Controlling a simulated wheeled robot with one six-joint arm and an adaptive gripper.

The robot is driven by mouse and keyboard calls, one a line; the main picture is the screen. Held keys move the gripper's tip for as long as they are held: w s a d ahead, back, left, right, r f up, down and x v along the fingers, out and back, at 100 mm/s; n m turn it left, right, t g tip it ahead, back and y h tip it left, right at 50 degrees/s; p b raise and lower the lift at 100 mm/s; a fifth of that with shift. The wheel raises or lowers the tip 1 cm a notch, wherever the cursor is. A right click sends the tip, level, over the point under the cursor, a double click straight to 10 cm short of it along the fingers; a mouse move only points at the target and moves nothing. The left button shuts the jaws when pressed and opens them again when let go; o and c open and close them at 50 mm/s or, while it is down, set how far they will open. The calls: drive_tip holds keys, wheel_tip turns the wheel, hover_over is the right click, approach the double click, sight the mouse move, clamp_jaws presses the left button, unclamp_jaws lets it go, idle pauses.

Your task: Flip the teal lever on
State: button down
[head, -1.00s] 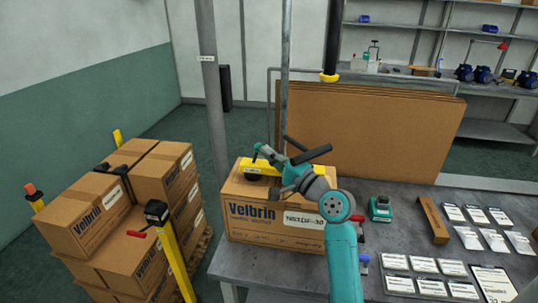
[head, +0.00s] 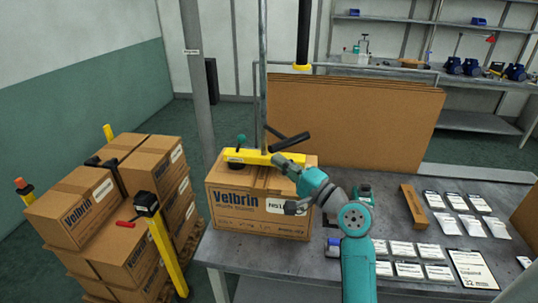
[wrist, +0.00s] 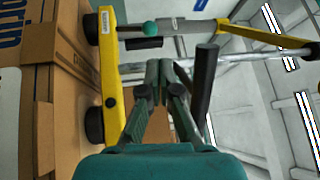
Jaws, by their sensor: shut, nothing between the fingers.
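The teal lever shows as a round teal knob (head: 241,139) standing above the left end of a yellow lifter bar (head: 250,157) on top of a Velbrin carton (head: 228,205). In the wrist view the teal knob (wrist: 150,28) is beyond my fingertips, near the top edge. My gripper (head: 279,160) is over the carton, right of the knob and apart from it. Its fingers (wrist: 158,70) are together and empty in the wrist view. The lever's stalk is too small to make out well.
Black handles (head: 292,142) rise from the lifter close to my gripper, and one (wrist: 204,80) stands right of my fingers. A vertical pole (head: 263,80) stands behind. The bench (head: 228,252) holds labelled packets. Stacked cartons (head: 125,215) stand left.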

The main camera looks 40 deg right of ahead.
drive_tip(key=shift+v, duration=1.25)
drive_tip(key=shift+r, duration=0.15)
